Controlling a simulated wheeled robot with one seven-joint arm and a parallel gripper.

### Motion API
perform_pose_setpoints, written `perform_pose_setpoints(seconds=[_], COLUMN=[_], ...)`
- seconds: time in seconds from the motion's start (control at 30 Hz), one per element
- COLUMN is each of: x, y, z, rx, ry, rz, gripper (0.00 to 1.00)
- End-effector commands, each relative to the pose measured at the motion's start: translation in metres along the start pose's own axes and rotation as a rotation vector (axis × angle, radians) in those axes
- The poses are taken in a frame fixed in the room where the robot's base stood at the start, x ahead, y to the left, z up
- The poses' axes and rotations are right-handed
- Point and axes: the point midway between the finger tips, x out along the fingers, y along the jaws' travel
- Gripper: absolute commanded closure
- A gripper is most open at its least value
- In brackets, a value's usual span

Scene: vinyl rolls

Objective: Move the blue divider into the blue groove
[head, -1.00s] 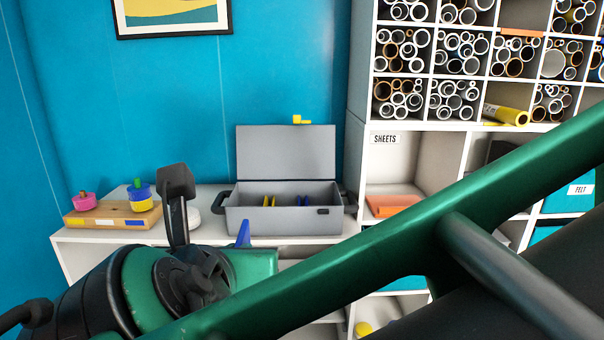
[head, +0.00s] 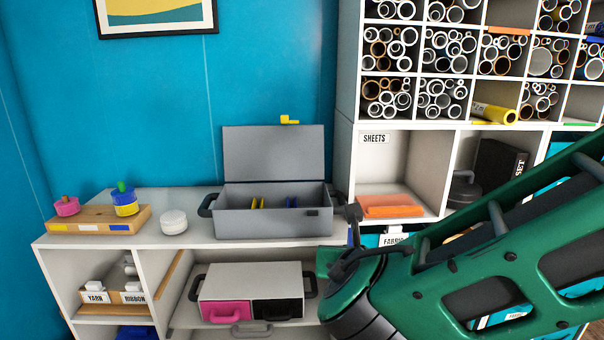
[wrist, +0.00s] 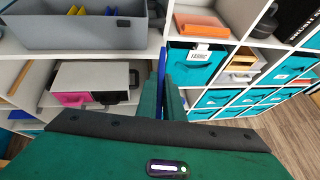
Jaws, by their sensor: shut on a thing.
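My gripper (wrist: 162,98) is shut on the blue divider (wrist: 162,66), which stands up edge-on between the fingers in the wrist view. In the head view my arm's green wrist is at lower centre-right and hides the fingers. The open grey box (head: 268,226) stands on the shelf top, left of my gripper. It also shows in the wrist view (wrist: 70,35) at upper left. Inside it are blue upright parts (head: 291,202) at the blue groove, right of yellow ones (head: 257,203). The groove's slot itself is too small to make out. The divider is outside the box.
The box lid (head: 268,152) stands open at the back. A wooden board (head: 97,221) with coloured pegs and a white round tin (head: 173,222) are to the left. The tall shelf unit (head: 343,150) rises close on the box's right. Drawers (head: 252,290) sit below.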

Motion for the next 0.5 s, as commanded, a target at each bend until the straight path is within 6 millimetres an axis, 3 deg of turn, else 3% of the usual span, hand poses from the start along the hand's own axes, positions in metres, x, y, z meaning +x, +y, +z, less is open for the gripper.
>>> perform_pose_setpoints(seconds=[0.03, 0.5], x=[0.016, 0.143], y=[-0.015, -0.12], z=[-0.001, -0.006], rx=[0.007, 0.056], ry=[0.001, 0.002], rz=[-0.02, -0.109], gripper=[1.0, 1.0])
